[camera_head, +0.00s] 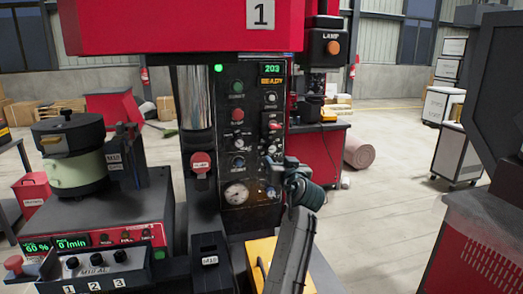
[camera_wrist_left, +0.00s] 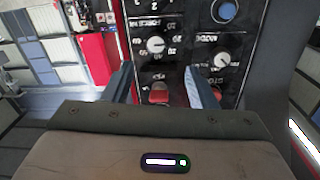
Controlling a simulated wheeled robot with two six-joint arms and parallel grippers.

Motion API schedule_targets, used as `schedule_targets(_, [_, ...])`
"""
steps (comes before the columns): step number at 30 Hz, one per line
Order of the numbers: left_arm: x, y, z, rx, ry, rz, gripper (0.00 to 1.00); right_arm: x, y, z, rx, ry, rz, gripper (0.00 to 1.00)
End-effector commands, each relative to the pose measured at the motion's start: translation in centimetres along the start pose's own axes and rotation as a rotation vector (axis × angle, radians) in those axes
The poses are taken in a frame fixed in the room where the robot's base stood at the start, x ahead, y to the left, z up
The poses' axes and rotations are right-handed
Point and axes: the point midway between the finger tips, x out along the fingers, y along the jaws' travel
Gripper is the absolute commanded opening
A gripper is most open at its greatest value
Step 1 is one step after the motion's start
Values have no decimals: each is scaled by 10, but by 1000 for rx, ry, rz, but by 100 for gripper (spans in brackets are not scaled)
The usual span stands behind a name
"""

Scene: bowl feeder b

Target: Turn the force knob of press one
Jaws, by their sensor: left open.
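Press one, with a red head (camera_head: 180,25) marked 1, stands in the middle of the head view. Its black control panel (camera_head: 252,120) carries several knobs, a red button, a gauge and green displays. My left gripper (camera_head: 292,172) is in front of the panel's lower right side. In the left wrist view the panel is upside down, and my open left gripper (camera_wrist_left: 163,90) has a red control (camera_wrist_left: 159,94) showing between its fingers. A numbered dial knob (camera_wrist_left: 155,44) and a mode knob (camera_wrist_left: 221,60) show beyond. I cannot read which knob is marked force. My right gripper is not in view.
A bowl feeder (camera_head: 78,165) on a red-fronted unit stands left of the press. A box with buttons (camera_head: 95,268) is at the front left. A lamp unit (camera_head: 325,45) is right of the press. A red cabinet (camera_head: 480,245) stands at the right, with bare floor (camera_head: 385,220) between.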

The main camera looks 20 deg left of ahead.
Motion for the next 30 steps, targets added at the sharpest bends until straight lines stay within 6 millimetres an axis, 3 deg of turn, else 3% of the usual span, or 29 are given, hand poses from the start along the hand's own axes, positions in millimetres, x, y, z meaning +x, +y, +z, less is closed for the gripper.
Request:
schedule_targets(6, [37,-2,-4,6,-2,-2,52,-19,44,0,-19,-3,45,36])
schedule_targets(9, [57,-3,-3,5,-3,-3,52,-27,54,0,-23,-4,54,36])
schedule_targets(19, [97,-2,0,2,-3,0,52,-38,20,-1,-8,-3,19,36])
schedule_targets(30, [102,-1,2,0,-4,0,52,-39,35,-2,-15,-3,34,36])
